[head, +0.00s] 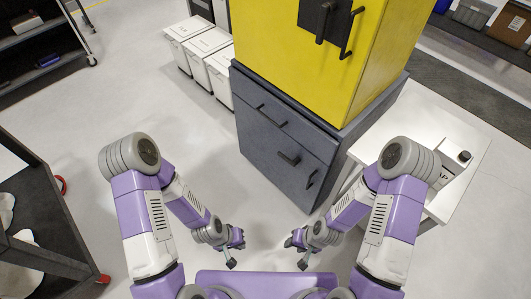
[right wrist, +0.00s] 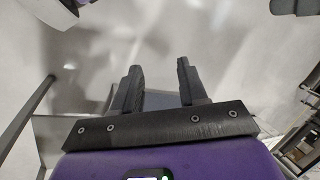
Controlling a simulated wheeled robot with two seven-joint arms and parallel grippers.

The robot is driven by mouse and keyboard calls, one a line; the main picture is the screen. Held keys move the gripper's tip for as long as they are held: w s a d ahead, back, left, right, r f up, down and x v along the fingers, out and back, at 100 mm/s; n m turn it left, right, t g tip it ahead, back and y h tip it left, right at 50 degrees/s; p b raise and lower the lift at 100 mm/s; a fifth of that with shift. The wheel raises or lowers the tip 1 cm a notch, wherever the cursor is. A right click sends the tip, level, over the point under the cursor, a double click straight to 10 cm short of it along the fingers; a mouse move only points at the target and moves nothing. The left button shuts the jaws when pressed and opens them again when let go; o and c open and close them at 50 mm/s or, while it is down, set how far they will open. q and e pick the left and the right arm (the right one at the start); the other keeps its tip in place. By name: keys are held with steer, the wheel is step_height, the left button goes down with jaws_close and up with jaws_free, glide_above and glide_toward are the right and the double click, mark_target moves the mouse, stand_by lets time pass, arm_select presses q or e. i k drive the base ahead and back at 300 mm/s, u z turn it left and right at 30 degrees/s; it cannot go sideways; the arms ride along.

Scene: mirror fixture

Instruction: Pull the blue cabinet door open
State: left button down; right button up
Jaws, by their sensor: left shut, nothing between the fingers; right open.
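A slate-blue cabinet (head: 258,150) stands beneath a yellow cabinet in the head view. The front panels look shut. My left gripper (head: 231,263) is shut and empty, low in front of the cabinet and apart from it. My right gripper (head: 303,264) is open and empty, also low and apart from the cabinet. Its spread fingers show in the right wrist view (right wrist: 157,66), with only floor and blurred shapes beyond them.
The yellow cabinet (head: 375,60) has dark handles. White bins (head: 200,45) stand behind at left. A dark cart (head: 45,225) stands at left. The floor before the cabinet is clear.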

mark_target(260, 140)
steer(key=z, duration=0.05)
steer(key=k, duration=1.15)
steer(key=u, duration=0.7)
steer(key=i, duration=1.1)
steer(key=z, duration=0.5)
